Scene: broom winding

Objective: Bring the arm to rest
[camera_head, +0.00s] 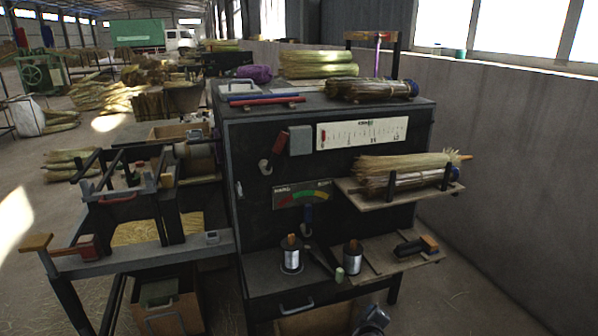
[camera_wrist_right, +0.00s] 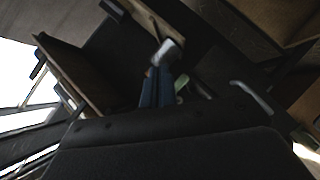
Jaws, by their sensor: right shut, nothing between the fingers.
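My right gripper (camera_head: 373,318) shows at the bottom edge of the head view, in front of the dark workbench cabinet (camera_head: 255,190) and below its right shelf. In the right wrist view its two bluish fingers (camera_wrist_right: 160,82) lie side by side, shut with nothing between them. A pale, blurred thing shows just past the fingertips; I cannot tell what it is. My left gripper is not in view.
Two wire spools (camera_head: 291,254) and a dark-headed tool with a wooden handle (camera_head: 416,246) sit on the lower ledge. Broom bundles (camera_head: 405,170) lie on the side shelf (camera_head: 349,187). A winding frame with a crank (camera_head: 88,246) stands left. Floor at right is clear.

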